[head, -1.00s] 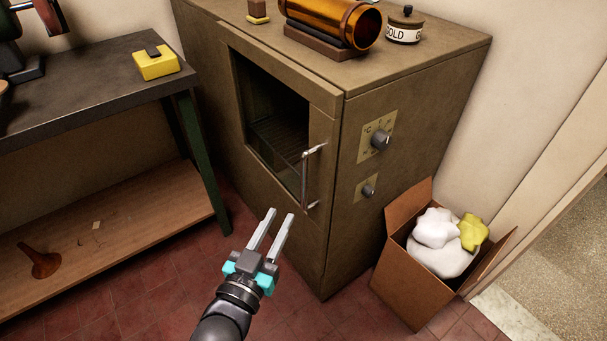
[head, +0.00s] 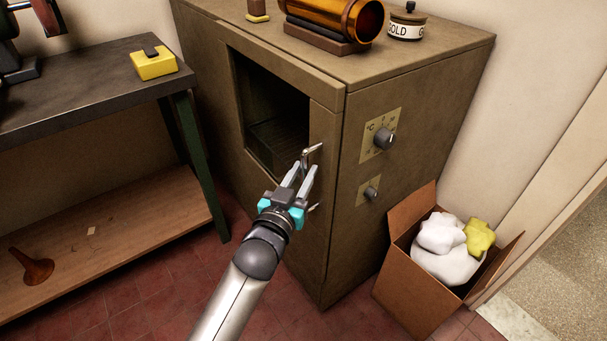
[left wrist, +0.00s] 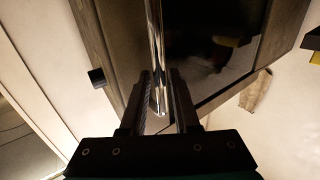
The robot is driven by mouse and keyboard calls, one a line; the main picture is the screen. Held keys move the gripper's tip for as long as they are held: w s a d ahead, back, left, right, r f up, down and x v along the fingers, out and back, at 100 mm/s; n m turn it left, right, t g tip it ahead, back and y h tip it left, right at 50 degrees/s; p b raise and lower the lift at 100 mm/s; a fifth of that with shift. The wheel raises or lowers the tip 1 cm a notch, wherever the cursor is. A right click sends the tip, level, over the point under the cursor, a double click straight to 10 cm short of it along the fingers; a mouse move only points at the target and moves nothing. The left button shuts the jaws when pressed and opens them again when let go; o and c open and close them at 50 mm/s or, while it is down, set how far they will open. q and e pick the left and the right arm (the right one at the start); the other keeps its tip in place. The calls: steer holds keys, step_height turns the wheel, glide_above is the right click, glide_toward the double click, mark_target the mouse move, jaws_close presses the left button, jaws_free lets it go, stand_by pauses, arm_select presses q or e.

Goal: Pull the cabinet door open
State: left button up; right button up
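The brown cabinet (head: 410,90) has a door (head: 322,130) with a dark window, and it looks shut. A shiny upright bar handle (head: 313,149) is on the door's right side; its middle is hidden behind my left gripper (head: 303,170) in the head view. The left gripper is open, with its fingers pointing at the handle. My right gripper is not in view.
Two knobs (head: 385,138) are on the cabinet's right face. A cardboard box (head: 410,275) with white and yellow cloths stands on the floor at the right. A workbench (head: 90,95) stands at the left. An amber tube (head: 330,18) and a labelled jar (head: 406,25) are on top.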

arm_select(q)
steer(key=shift+w+d, duration=0.1)
steer(key=shift+w, duration=0.2)
jaws_close()
stand_by(1.4)
